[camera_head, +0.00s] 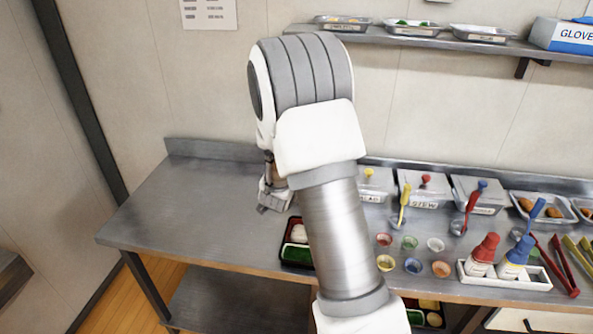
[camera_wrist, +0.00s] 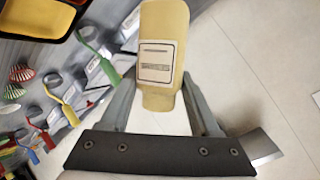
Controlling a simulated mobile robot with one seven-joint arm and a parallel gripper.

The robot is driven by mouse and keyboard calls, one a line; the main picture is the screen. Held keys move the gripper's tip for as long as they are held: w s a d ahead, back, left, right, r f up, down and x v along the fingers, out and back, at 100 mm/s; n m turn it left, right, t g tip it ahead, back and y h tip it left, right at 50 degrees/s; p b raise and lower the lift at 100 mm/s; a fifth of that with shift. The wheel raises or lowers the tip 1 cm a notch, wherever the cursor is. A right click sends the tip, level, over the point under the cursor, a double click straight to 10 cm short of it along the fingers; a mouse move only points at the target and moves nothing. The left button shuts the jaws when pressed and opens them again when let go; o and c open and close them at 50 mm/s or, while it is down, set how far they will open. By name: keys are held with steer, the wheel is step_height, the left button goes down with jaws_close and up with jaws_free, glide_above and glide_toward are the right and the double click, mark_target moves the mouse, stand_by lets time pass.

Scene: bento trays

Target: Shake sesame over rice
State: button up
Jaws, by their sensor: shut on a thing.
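My gripper (camera_wrist: 160,82) is shut on a pale yellow shaker bottle (camera_wrist: 178,20) with a white label, between its two fingers in the wrist view. In the head view my gripper (camera_head: 275,196) is above the left part of the counter, and my arm hides the bottle. A dark bento tray with a red rim (camera_head: 284,243) lies on the counter just in front of it, partly covered by my arm. White food that looks like rice (camera_head: 299,233) fills one compartment, with a green part (camera_head: 296,254) nearer the front edge.
Right of my arm stand several small coloured cups (camera_head: 412,266), labelled steel containers (camera_head: 425,188) with ladles, and a white caddy (camera_head: 505,281) with red-topped and blue-topped bottles. A shelf (camera_head: 430,38) runs above. The counter's left end (camera_head: 180,215) is clear.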

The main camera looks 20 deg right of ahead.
steer(key=n+h+p, duration=0.1)
steer(key=p, duration=0.3)
steer(key=r+n+g+h+p, duration=0.1)
steer(key=n+h+p, duration=0.1)
steer(key=p, duration=0.2)
steer(key=shift+a+r+g, duration=0.1)
steer(key=shift+r+g, duration=0.2)
steer(key=shift+n+h+p, duration=0.7)
steer(key=shift+n+p, duration=0.3)
steer(key=shift+f+g, duration=0.1)
steer(key=shift+g, duration=0.2)
